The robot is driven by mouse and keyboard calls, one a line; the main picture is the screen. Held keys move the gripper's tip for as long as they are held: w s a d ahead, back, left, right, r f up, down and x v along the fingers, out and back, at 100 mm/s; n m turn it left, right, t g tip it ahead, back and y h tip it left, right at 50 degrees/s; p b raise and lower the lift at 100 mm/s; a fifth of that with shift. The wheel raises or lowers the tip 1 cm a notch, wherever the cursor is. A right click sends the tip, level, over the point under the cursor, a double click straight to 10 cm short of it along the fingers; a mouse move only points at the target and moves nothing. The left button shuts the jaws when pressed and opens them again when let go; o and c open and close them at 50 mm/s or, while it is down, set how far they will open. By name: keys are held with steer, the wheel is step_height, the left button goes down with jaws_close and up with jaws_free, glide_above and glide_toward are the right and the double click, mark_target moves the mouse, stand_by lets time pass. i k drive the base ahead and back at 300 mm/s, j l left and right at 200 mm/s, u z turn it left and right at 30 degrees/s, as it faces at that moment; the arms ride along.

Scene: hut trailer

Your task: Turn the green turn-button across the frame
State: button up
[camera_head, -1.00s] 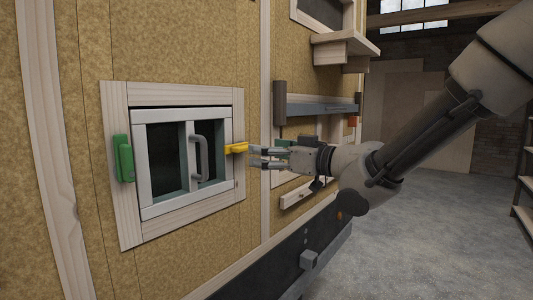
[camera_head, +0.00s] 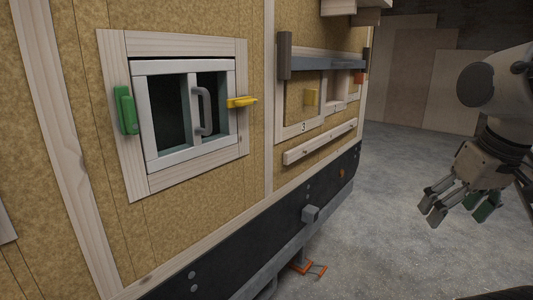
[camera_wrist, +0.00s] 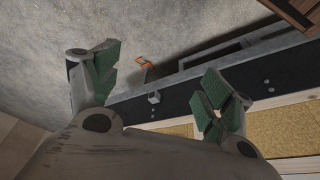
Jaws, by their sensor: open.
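The green turn-button (camera_head: 125,109) stands upright on the left side of the wooden frame (camera_head: 174,188), beside the white window sash (camera_head: 190,156). The yellow turn-button (camera_head: 241,102) lies level on the right side, pointing from the frame toward the sash edge. The sash sits within the frame and has a grey upright handle (camera_head: 202,110). My gripper (camera_head: 460,208) is open and empty, at the far right, well away from the wall and the window. In the wrist view its green-padded fingers (camera_wrist: 160,90) are spread apart. Neither turn-button shows there.
A grey shelf bar (camera_head: 322,61) and a wooden ledge (camera_head: 320,142) stick out of the wall right of the window. A dark trailer rail (camera_head: 270,240) with a grey block (camera_head: 310,214) runs below. An orange item (camera_head: 306,269) is near the floor. The concrete floor (camera_head: 400,250) is clear.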

mark_target(125, 105)
steer(key=u, duration=1.4)
